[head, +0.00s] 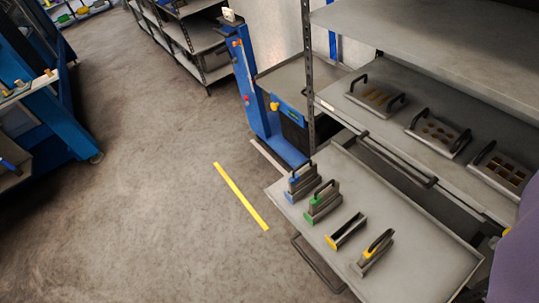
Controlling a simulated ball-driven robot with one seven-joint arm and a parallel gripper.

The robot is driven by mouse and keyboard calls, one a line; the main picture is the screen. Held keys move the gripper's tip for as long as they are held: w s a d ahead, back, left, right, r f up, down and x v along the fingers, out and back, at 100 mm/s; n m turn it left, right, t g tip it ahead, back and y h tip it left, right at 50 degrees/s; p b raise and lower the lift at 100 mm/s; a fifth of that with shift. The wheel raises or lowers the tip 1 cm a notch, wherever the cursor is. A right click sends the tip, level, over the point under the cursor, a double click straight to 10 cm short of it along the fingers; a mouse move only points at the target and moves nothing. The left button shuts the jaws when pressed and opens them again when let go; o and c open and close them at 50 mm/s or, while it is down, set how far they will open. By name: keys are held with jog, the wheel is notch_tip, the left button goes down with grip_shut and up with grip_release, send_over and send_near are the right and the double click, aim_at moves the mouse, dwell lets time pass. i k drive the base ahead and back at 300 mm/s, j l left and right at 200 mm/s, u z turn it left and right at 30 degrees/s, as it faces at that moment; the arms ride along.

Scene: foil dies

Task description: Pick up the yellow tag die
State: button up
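A grey tray (425,264) stands out from the shelf unit at the lower right and bears a row of dark grey pieces. The nearest piece, a die with a black arched handle and a yellow tag (374,252), stands toward the tray's front right. Beside it to the left is a dark, open-topped, narrow piece with a yellow end (345,232); no handle shows on it. Further back are a green-tag die (322,203) and a blue-tag die (300,182), both with black handles. My gripper is not in view, and nothing shows touching the dies.
Flat plates with two handles each (438,133) lie on the shelf behind the tray, under a higher shelf (430,45). A blue machine post (252,90) stands left of the unit. The grey floor (150,200) is open, with a yellow strip (241,196) on it.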

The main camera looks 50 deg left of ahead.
aim_at(380, 244)
jog(key=k+u, duration=0.3)
jog(key=k+j+u, duration=0.1)
jog(key=u, duration=0.2)
jog(key=l+u, duration=0.25)
jog(key=l, duration=0.4)
jog(key=l+u, duration=0.25)
jog(key=l, duration=0.4)
jog(key=l+u, duration=0.25)
jog(key=l, duration=0.4)
jog(key=k+l+u, duration=0.25)
jog(key=l, duration=0.35)
jog(key=i+l, duration=0.05)
jog(key=i, duration=0.05)
